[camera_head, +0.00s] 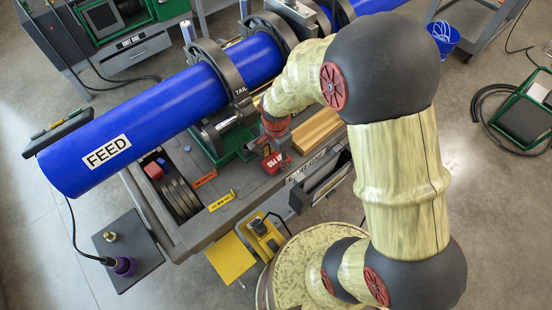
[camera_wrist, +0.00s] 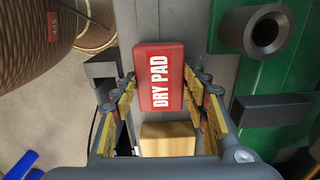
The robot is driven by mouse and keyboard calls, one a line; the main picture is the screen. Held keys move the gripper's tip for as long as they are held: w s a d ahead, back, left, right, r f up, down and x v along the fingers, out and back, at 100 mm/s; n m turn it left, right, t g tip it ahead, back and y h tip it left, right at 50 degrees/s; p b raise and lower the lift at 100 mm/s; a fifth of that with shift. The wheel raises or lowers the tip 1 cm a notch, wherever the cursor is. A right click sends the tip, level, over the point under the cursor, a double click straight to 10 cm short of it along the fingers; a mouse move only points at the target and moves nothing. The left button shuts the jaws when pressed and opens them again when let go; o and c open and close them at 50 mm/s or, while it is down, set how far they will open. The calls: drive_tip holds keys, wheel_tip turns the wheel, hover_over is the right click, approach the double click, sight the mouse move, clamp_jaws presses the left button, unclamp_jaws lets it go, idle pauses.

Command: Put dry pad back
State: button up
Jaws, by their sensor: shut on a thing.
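The dry pad (camera_wrist: 160,66) is a red block with white "DRY PAD" lettering. In the wrist view it sits between the two fingers of my gripper (camera_wrist: 160,84), which is shut on it. In the head view the red pad (camera_head: 276,161) shows below my gripper (camera_head: 273,148), over the grey cart deck near its front edge. Whether the pad touches the deck cannot be told. My gripper's yellow-lined fingers hide parts of the pad's sides.
A wooden block (camera_head: 316,130) lies right of the pad; it also shows in the wrist view (camera_wrist: 167,141). The blue FEED pipe (camera_head: 150,122) and black TAIL clamp (camera_head: 226,76) stand behind. A red block (camera_head: 153,171) is at left. Bare deck (camera_head: 232,178) lies left of the pad.

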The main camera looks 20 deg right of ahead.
drive_tip(key=shift+f, duration=0.1)
drive_tip(key=o, duration=0.8)
wheel_tip(320, 180, up, 12)
drive_tip(key=p, duration=0.9)
wheel_tip(320, 180, up, 16)
drive_tip(key=n+t, duration=0.3)
drive_tip(key=n, duration=0.3)
hover_over(276, 160)
drive_tip(key=s, duration=0.3)
drive_tip(key=s+r+n+t, duration=0.1)
drive_tip(key=s+r+n, duration=0.1)
drive_tip(key=s+r, duration=0.1)
drive_tip(key=s+r+n, duration=0.3)
drive_tip(key=s+r, duration=0.1)
drive_tip(key=s+r+n+t, duration=0.1)
drive_tip(key=s+r+n, duration=0.2)
drive_tip(key=s+r, duration=0.1)
drive_tip(key=shift+r+t, duration=0.3)
drive_tip(key=shift+r, duration=0.05)
